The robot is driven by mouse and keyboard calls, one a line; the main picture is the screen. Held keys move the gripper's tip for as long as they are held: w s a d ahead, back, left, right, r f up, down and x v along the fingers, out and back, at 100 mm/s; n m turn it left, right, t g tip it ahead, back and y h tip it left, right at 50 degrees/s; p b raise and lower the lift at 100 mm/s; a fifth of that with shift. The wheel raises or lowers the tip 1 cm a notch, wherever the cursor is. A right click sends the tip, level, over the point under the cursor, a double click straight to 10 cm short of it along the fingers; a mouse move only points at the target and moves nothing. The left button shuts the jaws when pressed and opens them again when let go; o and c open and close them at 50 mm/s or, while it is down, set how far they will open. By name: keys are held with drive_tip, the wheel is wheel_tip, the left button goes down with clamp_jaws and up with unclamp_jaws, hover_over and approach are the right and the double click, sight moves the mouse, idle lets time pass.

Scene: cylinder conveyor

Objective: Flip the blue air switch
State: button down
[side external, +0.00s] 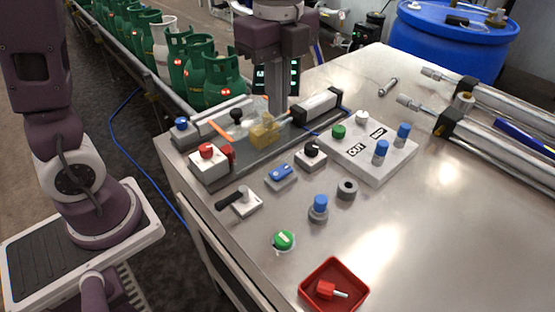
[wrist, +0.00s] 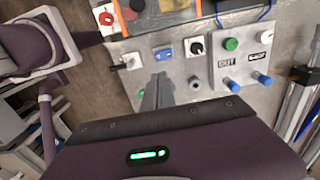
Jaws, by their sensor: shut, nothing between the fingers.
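The blue switch (side external: 281,172) is a small blue rocker on a grey box, on the metal table between a black lever switch and a black rotary knob. It also shows in the wrist view (wrist: 164,53), just beyond my fingertips. I cannot tell which way its rocker is tilted. My gripper (side external: 277,108) is shut and empty, pointing down. In the side view its fingers overlap the brass-coloured block of the fixture behind the switch. In the wrist view the closed fingers (wrist: 157,82) are apart from the switch and hide part of the table.
Around the switch stand a black lever switch (side external: 241,200), a black rotary knob (side external: 311,153), a red knob box (side external: 208,157) and a blue post (side external: 319,205). A button panel (side external: 372,153) sits right. A red tray (side external: 333,287) lies at the front. Green gas cylinders (side external: 217,80) line the conveyor.

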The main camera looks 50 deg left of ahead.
sight(277, 174)
wheel_tip(277, 174, down, 14)
drive_tip(key=shift+f, duration=0.1)
idle(0.5)
drive_tip(key=shift+s, duration=0.1)
